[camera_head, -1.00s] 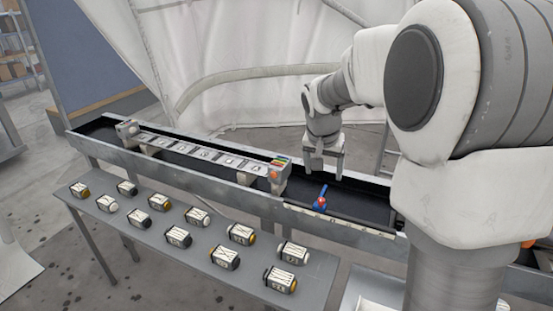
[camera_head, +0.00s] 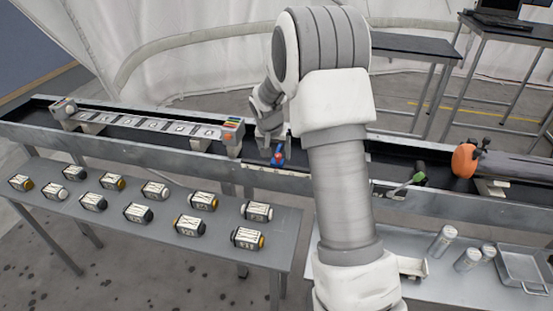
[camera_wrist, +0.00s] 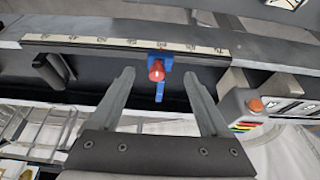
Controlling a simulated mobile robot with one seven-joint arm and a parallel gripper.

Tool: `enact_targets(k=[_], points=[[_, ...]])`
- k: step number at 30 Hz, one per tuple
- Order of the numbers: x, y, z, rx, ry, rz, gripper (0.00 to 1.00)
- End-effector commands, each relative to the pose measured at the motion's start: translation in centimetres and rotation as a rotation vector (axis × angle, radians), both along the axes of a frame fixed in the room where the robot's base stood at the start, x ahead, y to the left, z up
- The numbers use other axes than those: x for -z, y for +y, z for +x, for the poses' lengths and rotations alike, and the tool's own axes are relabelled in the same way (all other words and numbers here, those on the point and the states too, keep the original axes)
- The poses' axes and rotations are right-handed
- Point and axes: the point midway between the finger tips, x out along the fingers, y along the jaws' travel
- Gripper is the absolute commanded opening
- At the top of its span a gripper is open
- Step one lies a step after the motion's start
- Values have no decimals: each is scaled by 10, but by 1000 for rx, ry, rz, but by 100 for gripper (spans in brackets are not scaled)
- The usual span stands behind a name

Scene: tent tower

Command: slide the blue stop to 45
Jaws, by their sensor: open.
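The blue stop (camera_head: 279,160) with a red knob sits on the rail along the front of the long dark trough (camera_head: 400,163). My gripper (camera_head: 274,142) is open just above and behind the stop. In the wrist view the fingers of my gripper (camera_wrist: 159,76) are on either side of the stop, with visible gaps. Contact does not show. My arm hides part of the trough.
A panel of white tiles (camera_head: 150,124) with a coloured-striped end block (camera_head: 232,133) stands left of the stop. A grey table (camera_head: 150,225) in front holds several labelled cylinders. To the right are a green-handled tool (camera_head: 408,184), an orange-ended roller (camera_head: 464,160) and a metal tray (camera_head: 524,268).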

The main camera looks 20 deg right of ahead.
Motion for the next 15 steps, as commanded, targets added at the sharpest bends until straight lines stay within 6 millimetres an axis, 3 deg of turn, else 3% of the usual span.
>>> enact_targets(k=[6, 15], points=[[31, -7, 11, 0, 1, 1, 80], [43, -10, 15, 1, -2, 1, 80]])
